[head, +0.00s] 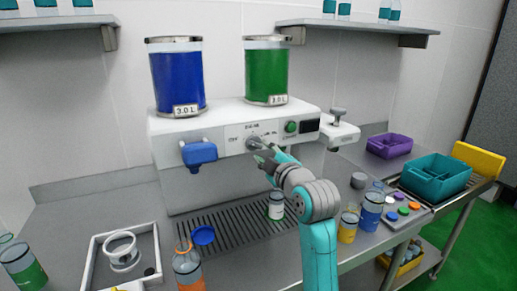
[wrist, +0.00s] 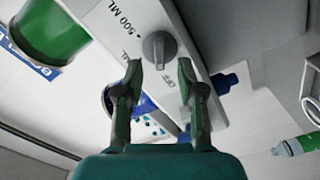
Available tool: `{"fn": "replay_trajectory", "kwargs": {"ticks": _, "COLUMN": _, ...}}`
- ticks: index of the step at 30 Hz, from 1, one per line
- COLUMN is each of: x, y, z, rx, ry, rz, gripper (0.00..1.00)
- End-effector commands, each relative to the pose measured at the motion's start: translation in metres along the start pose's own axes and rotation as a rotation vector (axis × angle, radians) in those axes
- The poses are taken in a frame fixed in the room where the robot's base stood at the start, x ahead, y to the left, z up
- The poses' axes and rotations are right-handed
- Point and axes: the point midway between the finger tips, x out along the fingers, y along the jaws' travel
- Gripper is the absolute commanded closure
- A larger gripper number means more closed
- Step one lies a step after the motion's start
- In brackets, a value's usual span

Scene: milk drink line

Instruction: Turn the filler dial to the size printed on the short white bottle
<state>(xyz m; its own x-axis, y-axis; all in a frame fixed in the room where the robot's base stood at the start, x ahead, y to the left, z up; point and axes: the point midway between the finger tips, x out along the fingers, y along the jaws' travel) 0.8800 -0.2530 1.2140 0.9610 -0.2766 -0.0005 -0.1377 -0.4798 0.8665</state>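The filler dial (head: 253,141) is a grey knob on the white filler's front panel. In the wrist view the dial (wrist: 158,46) has a raised ridge, with "500 ML", a partly hidden "ML" mark and "OFF" printed around it. I cannot tell which mark it points to. My gripper (head: 262,157) is just in front of the dial. In the wrist view my gripper (wrist: 160,68) is open and empty, its fingertips spread just short of the dial. The short white bottle (head: 276,208) stands upright on the drip grate; its printed size is too small to read.
The filler (head: 228,120) carries a blue tank (head: 178,80) and a green tank (head: 266,72). A blue tap (head: 199,153) is left of the dial and a green button (head: 291,127) right. Orange (head: 188,268), yellow (head: 348,225) and blue (head: 371,210) bottles stand on the counter.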

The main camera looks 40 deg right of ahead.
Motion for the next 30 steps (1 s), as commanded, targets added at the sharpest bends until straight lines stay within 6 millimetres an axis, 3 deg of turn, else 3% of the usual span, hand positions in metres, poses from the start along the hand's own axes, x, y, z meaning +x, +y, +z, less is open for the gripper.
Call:
{"fn": "replay_trajectory", "kwargs": {"ticks": 7, "x": 0.031, "y": 0.000, "z": 0.000, "rx": 0.001, "ry": 0.001, "rz": -0.001, "gripper": 0.61}}
{"fn": "replay_trajectory", "kwargs": {"ticks": 19, "x": 0.039, "y": 0.000, "z": 0.000, "rx": 0.001, "ry": 0.001, "rz": 0.000, "gripper": 0.61}}
{"fn": "replay_trajectory", "kwargs": {"ticks": 20, "x": 0.039, "y": 0.000, "z": 0.000, "rx": 0.001, "ry": 0.001, "rz": 0.000, "gripper": 0.64}}
{"fn": "replay_trajectory", "kwargs": {"ticks": 24, "x": 0.038, "y": 0.000, "z": 0.000, "rx": 0.001, "ry": 0.001, "rz": 0.000, "gripper": 0.99}}
{"fn": "replay_trajectory", "kwargs": {"ticks": 30, "x": 0.038, "y": 0.000, "z": 0.000, "rx": 0.001, "ry": 0.000, "rz": 0.000, "gripper": 1.00}}
